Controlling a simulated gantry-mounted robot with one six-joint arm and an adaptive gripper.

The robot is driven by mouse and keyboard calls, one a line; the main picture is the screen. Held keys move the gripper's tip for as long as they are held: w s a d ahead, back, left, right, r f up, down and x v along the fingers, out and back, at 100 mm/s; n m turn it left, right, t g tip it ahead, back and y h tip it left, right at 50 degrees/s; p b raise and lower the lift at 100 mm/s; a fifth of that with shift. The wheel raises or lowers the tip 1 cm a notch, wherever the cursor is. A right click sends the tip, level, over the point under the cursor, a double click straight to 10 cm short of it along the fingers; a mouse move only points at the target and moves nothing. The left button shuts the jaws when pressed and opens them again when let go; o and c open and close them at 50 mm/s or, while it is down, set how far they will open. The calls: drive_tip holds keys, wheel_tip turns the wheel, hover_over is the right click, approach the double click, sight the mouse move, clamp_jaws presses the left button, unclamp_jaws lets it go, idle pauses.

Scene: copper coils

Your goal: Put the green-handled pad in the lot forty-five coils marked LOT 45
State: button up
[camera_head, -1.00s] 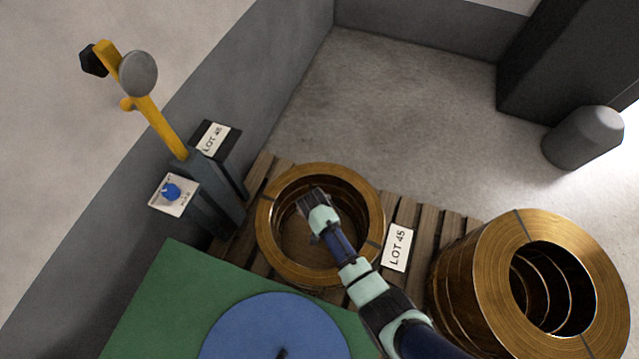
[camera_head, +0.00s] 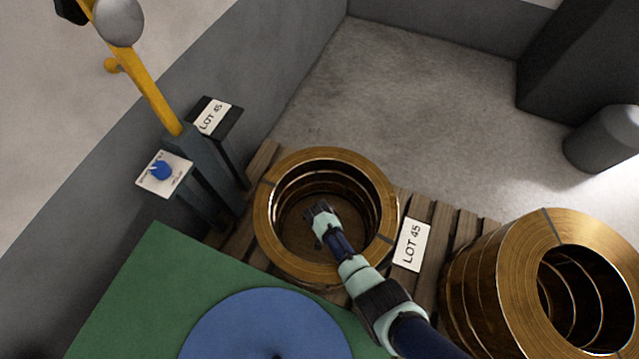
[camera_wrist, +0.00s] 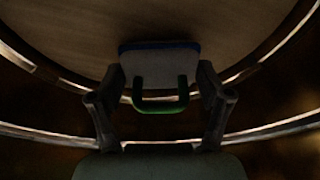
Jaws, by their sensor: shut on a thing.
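The coil stack marked LOT 45 (camera_head: 272,232) stands on a wooden pallet, its open bore facing up. A white LOT 45 card (camera_head: 411,246) lies on the pallet to its right. My gripper (camera_head: 322,208) is over the bore, apparently reaching down inside it. In the wrist view my gripper (camera_wrist: 160,100) is shut on the green-handled pad, a light grey block (camera_wrist: 158,66) with a blue far edge and a green U-shaped handle (camera_wrist: 160,107). Copper walls curve around it. The pad is hidden in the head view. Whether it touches the bottom cannot be told.
A second copper coil stack (camera_head: 560,232) stands at the right. A green surface with a blue disc (camera_head: 265,325) is in front.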

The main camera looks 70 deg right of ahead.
wheel_tip(320, 180, down, 2)
drive_tip(key=shift+f, duration=0.1)
drive_tip(key=shift+f+b, duration=0.15)
drive_tip(key=shift+b, duration=0.25)
drive_tip(key=o, duration=1.2)
drive_tip(key=shift+r+p, duration=0.3)
drive_tip(key=shift+p, duration=0.05)
drive_tip(key=p+v, duration=0.8)
drive_tip(key=v, duration=0.3)
drive_tip(key=shift+a+r, duration=0.2)
drive_tip(key=shift+r, duration=0.1)
